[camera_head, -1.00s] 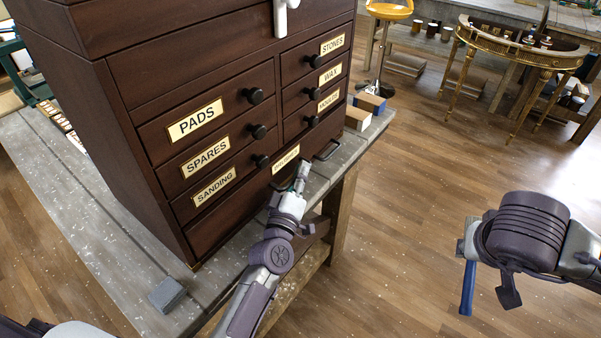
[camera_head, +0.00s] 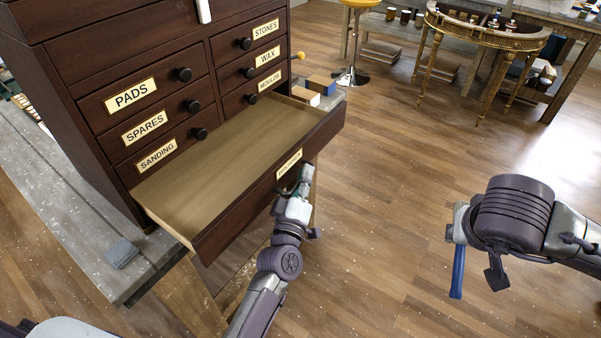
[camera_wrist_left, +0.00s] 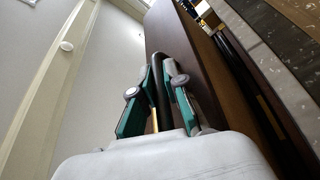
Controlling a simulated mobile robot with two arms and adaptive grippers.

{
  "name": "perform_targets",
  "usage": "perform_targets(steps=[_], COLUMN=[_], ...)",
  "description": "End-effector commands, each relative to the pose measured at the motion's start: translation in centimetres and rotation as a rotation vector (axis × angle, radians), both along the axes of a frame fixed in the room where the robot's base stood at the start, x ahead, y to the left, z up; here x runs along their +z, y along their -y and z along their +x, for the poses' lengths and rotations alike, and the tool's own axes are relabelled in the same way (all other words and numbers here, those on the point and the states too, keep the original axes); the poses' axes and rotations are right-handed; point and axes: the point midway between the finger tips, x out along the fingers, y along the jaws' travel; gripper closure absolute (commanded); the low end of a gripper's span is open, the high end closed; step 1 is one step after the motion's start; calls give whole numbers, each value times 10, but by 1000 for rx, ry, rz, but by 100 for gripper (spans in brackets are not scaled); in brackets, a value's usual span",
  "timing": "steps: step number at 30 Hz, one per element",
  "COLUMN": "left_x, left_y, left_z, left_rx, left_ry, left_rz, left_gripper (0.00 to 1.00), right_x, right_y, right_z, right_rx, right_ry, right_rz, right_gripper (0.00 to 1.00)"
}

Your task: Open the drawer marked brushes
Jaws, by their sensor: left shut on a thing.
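The dark wooden chest (camera_head: 150,57) stands on a grey workbench. Its wide bottom drawer (camera_head: 228,232) is pulled well out, and its pale inside (camera_head: 225,155) looks empty. The drawer's front label (camera_head: 289,163) is too small to read surely. My left gripper (camera_head: 305,178) is at the drawer front, beside that label. In the left wrist view, its green-sided fingers (camera_wrist_left: 157,95) are shut on the dark drawer handle (camera_wrist_left: 158,72). My right gripper (camera_head: 457,235) is off to the right above the floor, away from the chest; its finger opening is not clear.
Smaller drawers marked pads, spares, sanding, stones and wax are shut above. A grey block (camera_head: 121,253) lies on the bench (camera_head: 60,215) at left. Small boxes (camera_head: 321,85) stand behind the drawer. A gilt console (camera_head: 485,35) is at the back right. The floor between is clear.

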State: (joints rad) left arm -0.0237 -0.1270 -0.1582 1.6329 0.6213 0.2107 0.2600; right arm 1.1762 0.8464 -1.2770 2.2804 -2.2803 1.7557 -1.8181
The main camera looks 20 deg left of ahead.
Motion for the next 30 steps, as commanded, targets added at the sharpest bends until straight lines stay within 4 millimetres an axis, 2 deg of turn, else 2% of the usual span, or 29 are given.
perform_targets(steps=[8, 9, 10, 20, 25, 30], left_x=[-2, -2, -2, -2, -7, -15], left_y=[0, 0, 0, 0, 0, 0], left_z=[-1, -1, -1, -2, -20, -56], left_rx=[2, 2, 2, 1, 1, 1], left_ry=[-3, -3, -3, -2, -4, -6], left_rz=[2, 2, 2, 1, 2, 3], left_gripper=[100, 83, 78, 77, 77, 77], right_x=[0, 0, 0, 0, 0, 0], right_y=[0, 0, 0, 0, 0, 0], right_z=[0, 0, 0, 0, 0, 0], right_rx=[0, 0, 0, 0, 0, 0], right_ry=[0, 0, 0, 0, 0, 0], right_rz=[0, 0, 0, 0, 0, 0], right_gripper=[99, 99, 99, 99, 99, 99])
